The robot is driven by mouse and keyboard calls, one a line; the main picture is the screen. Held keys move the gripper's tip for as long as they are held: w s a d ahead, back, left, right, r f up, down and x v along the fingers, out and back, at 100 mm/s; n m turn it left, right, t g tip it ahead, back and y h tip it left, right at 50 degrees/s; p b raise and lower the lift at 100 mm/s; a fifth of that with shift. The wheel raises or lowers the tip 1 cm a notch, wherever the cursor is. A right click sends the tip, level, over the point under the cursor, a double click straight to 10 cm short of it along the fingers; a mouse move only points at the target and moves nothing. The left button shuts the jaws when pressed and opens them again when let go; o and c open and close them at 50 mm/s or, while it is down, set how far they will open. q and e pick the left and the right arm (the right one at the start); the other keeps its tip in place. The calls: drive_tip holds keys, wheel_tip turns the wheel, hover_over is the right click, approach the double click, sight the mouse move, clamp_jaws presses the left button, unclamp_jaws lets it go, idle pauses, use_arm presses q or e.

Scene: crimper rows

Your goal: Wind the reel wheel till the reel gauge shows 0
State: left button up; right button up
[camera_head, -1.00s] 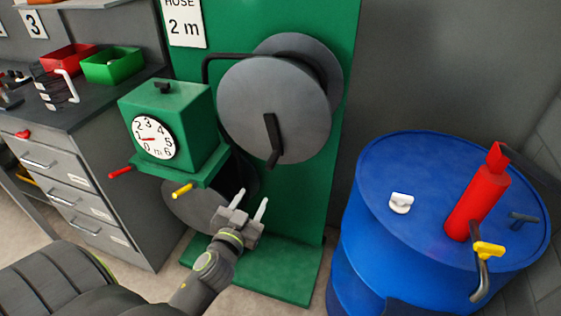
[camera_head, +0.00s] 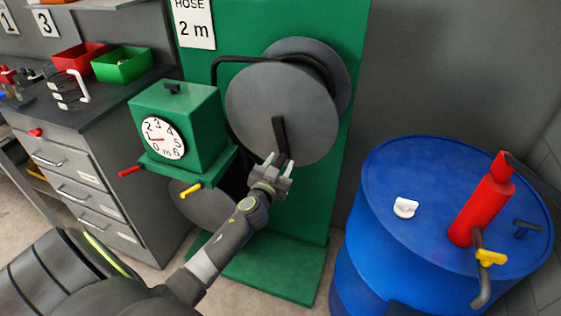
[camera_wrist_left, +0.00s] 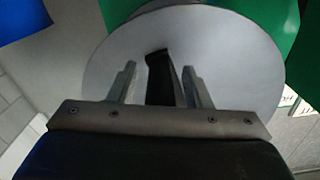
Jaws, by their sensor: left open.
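The reel wheel (camera_head: 265,100) is a grey disc on a green stand, with a black crank handle (camera_head: 279,135) on its face hanging downward. The reel gauge (camera_head: 164,138) is a white dial on a green box, numbered 0 to 6; its red needle points left, near the 1. My left gripper (camera_head: 279,162) is open at the lower end of the handle. In the left wrist view the handle (camera_wrist_left: 158,75) shows between the two open fingers (camera_wrist_left: 160,85), with gaps beside it. My right gripper is not in view.
A blue drum (camera_head: 400,170) with a red pump (camera_head: 482,210) stands right. A grey drawer cabinet (camera_head: 85,185) stands left. A sign (camera_head: 193,22) reads HOSE 2 m.

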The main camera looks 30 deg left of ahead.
use_arm(q)
drive_tip(key=shift+w+a, duration=0.1)
drive_tip(key=shift+w, duration=0.4)
clamp_jaws()
